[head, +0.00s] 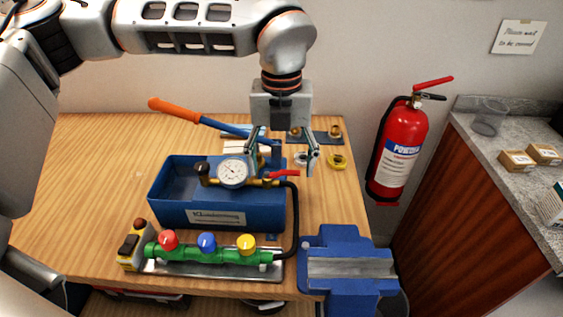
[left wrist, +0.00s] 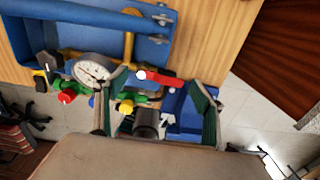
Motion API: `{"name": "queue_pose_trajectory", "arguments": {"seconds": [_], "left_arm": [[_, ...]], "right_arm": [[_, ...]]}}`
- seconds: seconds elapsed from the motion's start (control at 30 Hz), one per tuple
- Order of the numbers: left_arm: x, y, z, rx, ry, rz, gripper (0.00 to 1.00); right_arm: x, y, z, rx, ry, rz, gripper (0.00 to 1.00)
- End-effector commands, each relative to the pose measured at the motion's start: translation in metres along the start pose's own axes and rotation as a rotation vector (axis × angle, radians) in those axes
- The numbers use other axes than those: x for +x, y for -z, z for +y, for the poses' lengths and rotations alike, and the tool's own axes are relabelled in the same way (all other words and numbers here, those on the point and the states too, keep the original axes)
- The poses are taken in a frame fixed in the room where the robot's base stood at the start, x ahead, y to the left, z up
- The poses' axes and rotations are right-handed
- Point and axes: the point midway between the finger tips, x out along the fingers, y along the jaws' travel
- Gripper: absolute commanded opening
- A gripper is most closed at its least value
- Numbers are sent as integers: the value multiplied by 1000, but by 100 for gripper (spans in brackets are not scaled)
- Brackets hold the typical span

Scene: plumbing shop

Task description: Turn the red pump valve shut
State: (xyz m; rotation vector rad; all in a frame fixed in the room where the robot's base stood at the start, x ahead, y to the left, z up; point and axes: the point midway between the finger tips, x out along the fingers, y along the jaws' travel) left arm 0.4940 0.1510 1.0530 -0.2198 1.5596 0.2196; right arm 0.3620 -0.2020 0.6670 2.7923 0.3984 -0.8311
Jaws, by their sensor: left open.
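The red pump valve (head: 285,174) is a small red lever on a brass fitting, at the right end of the blue test pump's (head: 172,200) front edge. The lever points right, roughly in line with the brass pipe. A round white gauge (head: 232,172) sits left of it. My left gripper (head: 284,150) points down over the lever, open, with one finger on each side in the picture. In the left wrist view the red lever (left wrist: 158,77) shows between the spread fingertips (left wrist: 160,86). I cannot tell whether a finger touches it. My right gripper is not in view.
The pump's orange-gripped handle (head: 175,110) slants behind the gripper. A black hose (head: 293,225) curves down to a green manifold (head: 190,252) with red, blue and yellow knobs. A blue vise (head: 345,265) stands at the front right.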

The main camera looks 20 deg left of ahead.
Motion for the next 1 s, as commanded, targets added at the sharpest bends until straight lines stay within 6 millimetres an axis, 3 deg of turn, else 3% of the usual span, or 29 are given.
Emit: {"name": "queue_pose_trajectory", "arguments": {"seconds": [0.07, 0.2, 0.23, 0.67, 1.0], "left_arm": [[0, 0, 0, 0, 0, 0, 69], [0, 0, 0, 0, 0, 1, 33], [0, 0, 0, 0, 0, 1, 31], [0, 2, 0, 62, -1, 1, 31], [0, 10, 2, 317, -1, 1, 31]], "right_arm": [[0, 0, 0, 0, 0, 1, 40], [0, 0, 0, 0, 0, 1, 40], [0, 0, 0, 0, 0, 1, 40], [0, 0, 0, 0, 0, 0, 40], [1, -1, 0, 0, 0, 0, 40]]}}
